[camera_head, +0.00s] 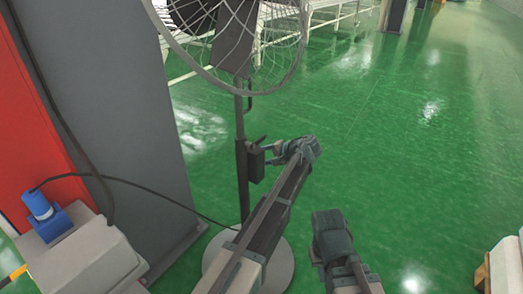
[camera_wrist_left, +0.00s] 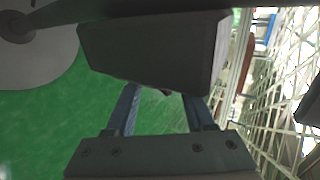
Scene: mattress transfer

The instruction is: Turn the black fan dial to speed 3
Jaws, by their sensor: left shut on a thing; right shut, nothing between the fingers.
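The standing fan (camera_head: 240,120) has a wire cage at the top of a dark pole. A dark control box (camera_head: 256,165) is fixed to the pole. My left gripper (camera_head: 274,153) reaches the box from the right. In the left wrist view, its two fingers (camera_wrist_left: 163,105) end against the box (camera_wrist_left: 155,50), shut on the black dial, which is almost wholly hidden. The speed marks cannot be read. My right gripper (camera_head: 320,256) is shut and empty, low and to the right of the left arm, touching nothing.
The fan's round grey base (camera_head: 281,268) stands on the green floor. A cable runs from the blue plug (camera_head: 38,205) at the left toward the fan. A grey pillar (camera_head: 115,90) stands left of it. A box (camera_head: 506,265) sits at the right edge.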

